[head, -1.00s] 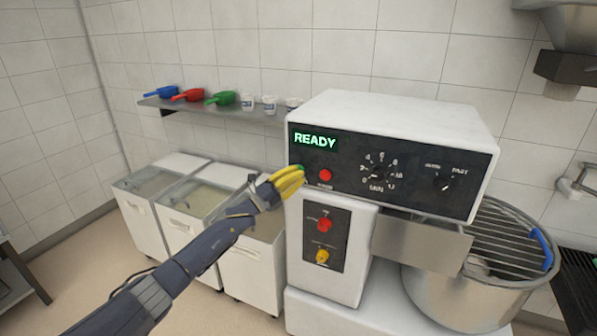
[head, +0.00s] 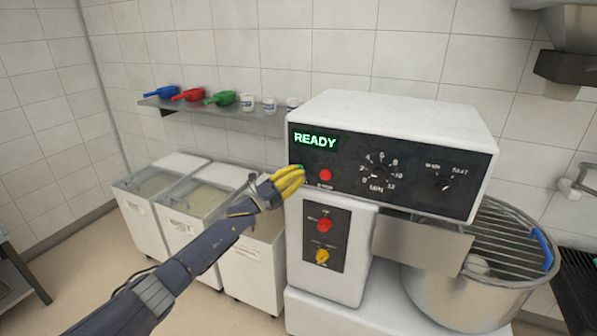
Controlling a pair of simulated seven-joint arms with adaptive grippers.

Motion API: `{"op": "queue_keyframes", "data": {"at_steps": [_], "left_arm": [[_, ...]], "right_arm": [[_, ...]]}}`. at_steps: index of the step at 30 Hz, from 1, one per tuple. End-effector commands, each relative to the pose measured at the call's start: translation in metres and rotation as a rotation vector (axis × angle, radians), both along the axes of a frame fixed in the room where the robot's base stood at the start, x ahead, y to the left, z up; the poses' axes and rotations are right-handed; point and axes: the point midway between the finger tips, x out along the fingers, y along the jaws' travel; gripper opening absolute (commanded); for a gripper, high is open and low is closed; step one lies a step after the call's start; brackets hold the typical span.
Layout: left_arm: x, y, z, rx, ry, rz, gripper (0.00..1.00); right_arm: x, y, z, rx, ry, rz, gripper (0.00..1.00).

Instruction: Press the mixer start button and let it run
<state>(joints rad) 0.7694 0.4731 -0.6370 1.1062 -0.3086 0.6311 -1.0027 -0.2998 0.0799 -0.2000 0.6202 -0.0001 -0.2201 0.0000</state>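The white mixer (head: 400,113) has a dark control panel (head: 465,195) with a lit green display (head: 315,140) reading READY. A green button (head: 301,168) is mostly hidden behind my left gripper's yellow fingertips; only a sliver of green shows. A red button (head: 325,175) sits just right of it. My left gripper (head: 290,181) is at the panel's left edge, its fingers close together at the green button. I cannot tell whether they touch it. The steel bowl (head: 455,298) with its wire guard (head: 500,240) is at the right. My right gripper is out of view.
A lower panel holds a red knob (head: 324,225) and a yellow knob (head: 322,257). A timer dial (head: 378,174) and a speed knob (head: 443,184) are on the upper panel. White ingredient bins (head: 145,232) stand at left under a shelf (head: 225,112) with scoops and cups.

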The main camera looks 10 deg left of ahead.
Motion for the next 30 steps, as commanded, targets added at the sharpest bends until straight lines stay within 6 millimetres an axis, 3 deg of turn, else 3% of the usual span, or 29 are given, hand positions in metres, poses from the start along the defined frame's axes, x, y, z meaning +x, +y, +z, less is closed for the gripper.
{"op": "queue_keyframes", "data": {"at_steps": [30], "left_arm": [[0.0078,-0.0018,0.0008,-0.001,0.0,-0.001,0.0]], "right_arm": [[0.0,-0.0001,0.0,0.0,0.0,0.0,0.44]]}}
